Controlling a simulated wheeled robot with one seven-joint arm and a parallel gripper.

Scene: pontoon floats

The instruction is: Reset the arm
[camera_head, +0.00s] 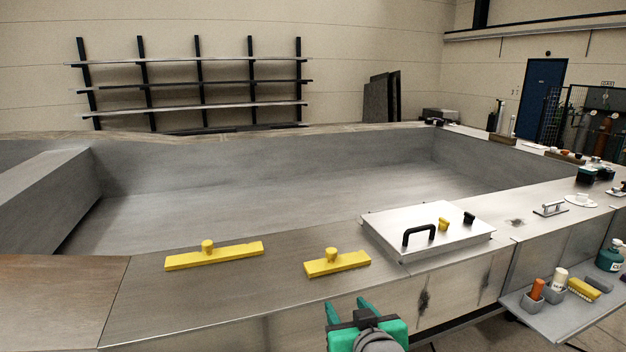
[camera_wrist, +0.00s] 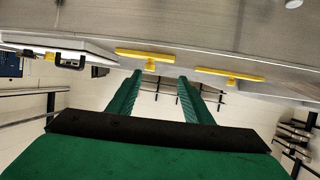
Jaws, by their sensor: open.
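My gripper (camera_head: 348,309) is green with a dark band and shows at the bottom middle of the head view, in front of the near wall of the metal float. In the wrist view my gripper (camera_wrist: 160,82) has its two green fingers apart, with nothing between them. Two yellow bars with knobs, a longer one (camera_head: 215,257) and a shorter one (camera_head: 338,264), lie on the float's near deck beyond my gripper. Both bars also show in the wrist view, apart from the fingers.
A hatch cover (camera_head: 430,229) with a black handle (camera_head: 419,236) lies on the deck right of the bars. A side shelf (camera_head: 562,313) with bottles and a brush (camera_head: 583,289) sticks out at the lower right. A wall rack (camera_head: 195,84) stands at the back. The float's inside is empty.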

